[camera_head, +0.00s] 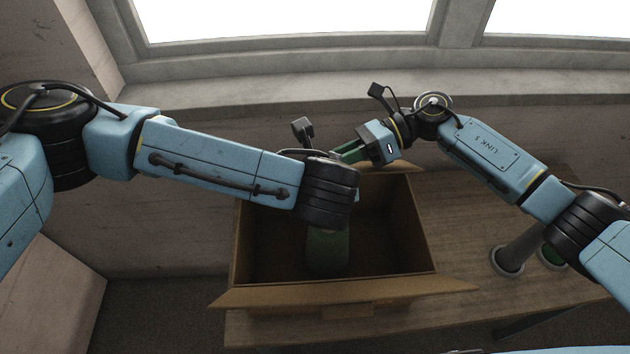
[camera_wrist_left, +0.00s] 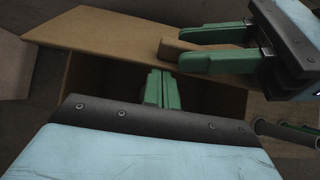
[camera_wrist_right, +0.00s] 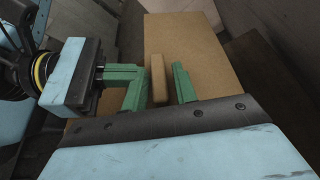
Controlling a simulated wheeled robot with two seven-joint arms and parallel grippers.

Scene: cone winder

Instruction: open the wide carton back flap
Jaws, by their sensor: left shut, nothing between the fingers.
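The wide carton (camera_head: 425,235) stands open-topped below my arms. Its back flap shows as a brown panel with a raised tab in the left wrist view (camera_wrist_left: 120,40) and the right wrist view (camera_wrist_right: 195,45); my arms partly cover it in the head view. My left gripper (camera_wrist_left: 162,88) is shut and empty, just beside the flap and over the carton's opening. My left wrist hides it in the head view. My right gripper (camera_wrist_right: 160,88) is open, its green fingers straddling the tab (camera_wrist_right: 158,78), with a gap visible on one side.
The front flap (camera_head: 345,292) is folded outward. A dull green rounded object (camera_head: 327,250) is inside the carton. Metal tubes (camera_head: 510,258) stand on the wooden table (camera_head: 465,225) at right. A wall and window sill (camera_head: 250,92) are close behind. The two grippers are very near each other.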

